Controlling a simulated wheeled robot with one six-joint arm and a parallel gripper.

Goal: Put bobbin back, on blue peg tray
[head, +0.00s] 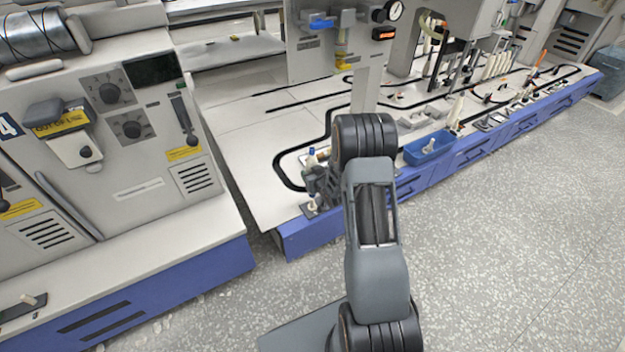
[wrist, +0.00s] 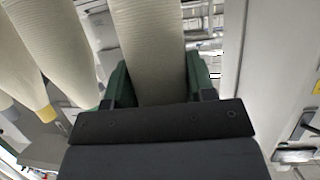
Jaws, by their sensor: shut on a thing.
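In the wrist view my gripper (wrist: 158,88) has its green fingers on both sides of a cream, ribbed bobbin (wrist: 150,45), and is shut on it. The bobbin's far end runs out of the picture at the top. In the head view my gripper (head: 320,187) is over the near left corner of the white bench, partly hidden by my arm. I cannot make out the held bobbin clearly there. A blue tray (head: 428,158) sits at the bench's front edge, right of my arm, with a small white piece in it. I cannot tell whether it has pegs.
The white bench (head: 235,125) carries black track and, further right, several pale spools. A grey machine (head: 125,130) stands at left. The speckled floor (head: 500,260) is clear.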

